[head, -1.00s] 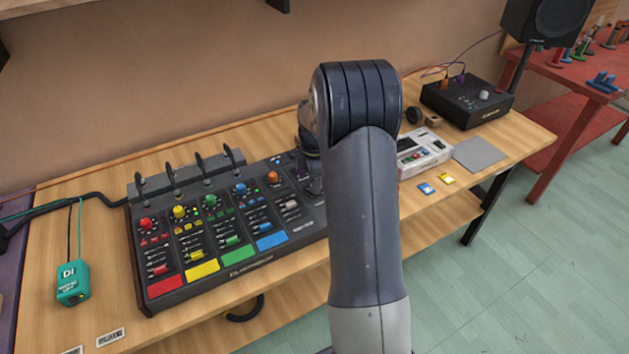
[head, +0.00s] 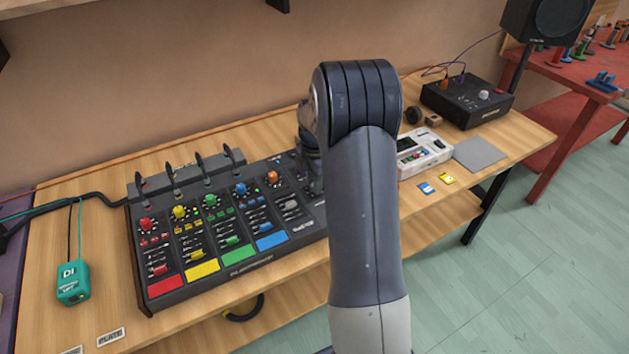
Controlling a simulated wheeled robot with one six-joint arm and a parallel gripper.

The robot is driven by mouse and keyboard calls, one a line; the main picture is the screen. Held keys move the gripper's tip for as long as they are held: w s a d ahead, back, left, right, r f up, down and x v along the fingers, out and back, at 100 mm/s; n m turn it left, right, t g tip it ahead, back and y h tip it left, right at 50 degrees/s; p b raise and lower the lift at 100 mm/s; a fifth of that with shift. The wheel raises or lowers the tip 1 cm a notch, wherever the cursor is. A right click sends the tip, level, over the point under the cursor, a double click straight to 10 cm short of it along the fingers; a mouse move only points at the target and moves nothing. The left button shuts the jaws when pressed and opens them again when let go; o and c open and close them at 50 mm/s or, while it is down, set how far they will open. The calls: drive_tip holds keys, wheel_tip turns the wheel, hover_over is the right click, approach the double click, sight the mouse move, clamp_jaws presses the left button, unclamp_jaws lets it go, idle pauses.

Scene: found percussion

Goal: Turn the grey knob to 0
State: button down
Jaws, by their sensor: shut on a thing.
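The dark mixer (head: 225,275) lies on the wooden bench, with a row of coloured knobs along its upper part. The orange knob (head: 272,178) is the rightmost one I can see clearly. My gripper (head: 314,182) is partly visible, pointing down over the mixer's right end, just right of the orange knob. Its fingertips and the knob between them are hidden by my arm and wrist. It is shut at the place in the row where the grey knob would sit. I cannot read the knob's pointer or its 0 mark.
A teal DI box (head: 73,283) stands at the left. Upright levers stand along the mixer's back edge.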

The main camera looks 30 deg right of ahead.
drive_tip(key=c, duration=1.2)
unclamp_jaws()
drive_tip(key=shift+c, duration=0.2)
drive_tip(key=shift+r, duration=0.1)
wheel_tip(320, 180, up, 11)
drive_tip(key=shift+f, duration=0.2)
wheel_tip(320, 180, down, 11)
drive_tip(key=shift+r, duration=0.1)
